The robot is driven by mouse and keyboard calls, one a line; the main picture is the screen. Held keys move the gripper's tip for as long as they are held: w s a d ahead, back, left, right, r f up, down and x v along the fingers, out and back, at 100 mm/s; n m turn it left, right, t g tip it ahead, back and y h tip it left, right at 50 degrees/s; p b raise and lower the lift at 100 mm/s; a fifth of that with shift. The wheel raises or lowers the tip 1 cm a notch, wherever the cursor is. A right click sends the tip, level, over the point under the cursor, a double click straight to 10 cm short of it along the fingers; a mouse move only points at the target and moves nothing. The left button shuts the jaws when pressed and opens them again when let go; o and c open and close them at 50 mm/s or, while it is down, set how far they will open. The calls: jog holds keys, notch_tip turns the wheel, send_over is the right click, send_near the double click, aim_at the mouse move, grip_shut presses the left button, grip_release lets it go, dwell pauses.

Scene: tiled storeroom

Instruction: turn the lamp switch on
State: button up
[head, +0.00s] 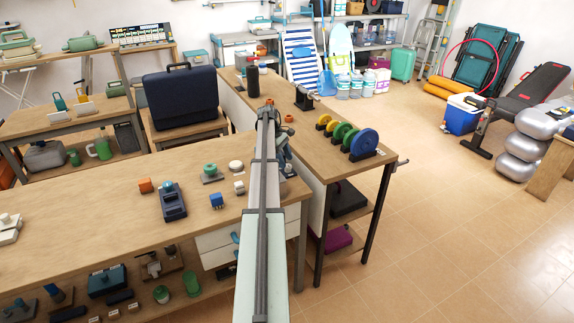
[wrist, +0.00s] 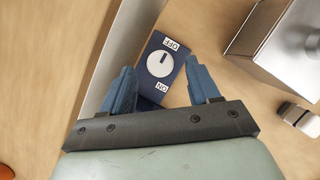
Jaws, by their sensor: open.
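The lamp switch (wrist: 150,94) is a dark blue box with a round white dial (wrist: 160,63) in the wrist view. It has OFF and ON labels at opposite ends, and the dial's dark mark points toward the OFF end. My gripper (wrist: 160,66) is open, its two blue fingers on either side of the switch in the picture, with nothing held between them. I cannot tell how high the fingers are above it. In the head view my gripper (head: 283,145) is over the wooden bench, and my arm hides the switch there.
A metal box (wrist: 282,45) stands right of the switch in the wrist view, with a smaller pale block (wrist: 298,117) below it. A pale strip (wrist: 128,35) runs along the left. On the bench (head: 110,230) are a dark blue device (head: 173,203) and small parts.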

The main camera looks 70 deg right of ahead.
aim_at(288, 168)
jog(key=shift+x, duration=1.45)
jog(key=shift+c, duration=0.2)
jog(key=c, duration=1)
